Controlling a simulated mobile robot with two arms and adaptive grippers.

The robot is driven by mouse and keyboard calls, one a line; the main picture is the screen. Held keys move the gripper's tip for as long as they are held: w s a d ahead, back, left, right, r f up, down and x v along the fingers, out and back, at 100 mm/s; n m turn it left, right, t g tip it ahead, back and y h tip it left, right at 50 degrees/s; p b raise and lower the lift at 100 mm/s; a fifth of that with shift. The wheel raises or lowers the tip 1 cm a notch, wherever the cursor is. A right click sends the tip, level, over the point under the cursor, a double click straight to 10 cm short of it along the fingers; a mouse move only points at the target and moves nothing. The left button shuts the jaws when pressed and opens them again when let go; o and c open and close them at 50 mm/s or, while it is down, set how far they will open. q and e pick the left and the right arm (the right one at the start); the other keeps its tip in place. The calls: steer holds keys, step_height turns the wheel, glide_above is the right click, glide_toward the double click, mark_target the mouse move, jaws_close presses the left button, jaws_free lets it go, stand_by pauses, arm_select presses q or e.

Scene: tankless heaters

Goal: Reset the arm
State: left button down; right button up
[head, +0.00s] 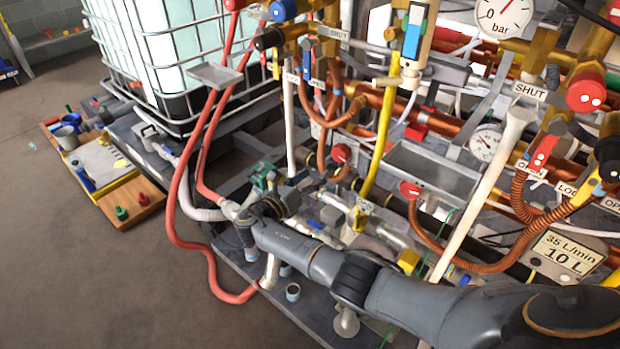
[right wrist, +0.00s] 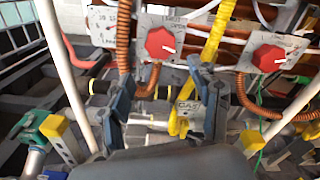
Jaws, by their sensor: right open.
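My right arm reaches in from the lower right of the head view, across the front of the pipework. My right gripper (head: 284,200) is at its far end, among the low pipes and close to a green valve (head: 264,178). In the right wrist view the two fingers of my right gripper (right wrist: 168,102) stand wide apart, with nothing held between them. Beyond them are a pale horizontal pipe with a GAS tag (right wrist: 187,107) and a yellow hose (right wrist: 217,35). I cannot tell whether the fingers touch anything. My left gripper is not in view.
A red hose (head: 176,215) loops down left of the gripper. A white upright pipe (head: 290,125) and a yellow hose (head: 383,135) rise close by. A caged tank (head: 180,55) stands behind, left. Wooden tool boards (head: 142,200) lie on the floor. Floor at lower left is clear.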

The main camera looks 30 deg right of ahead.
steer(key=shift+s+a, duration=0.15)
steer(key=shift+a, duration=0.25)
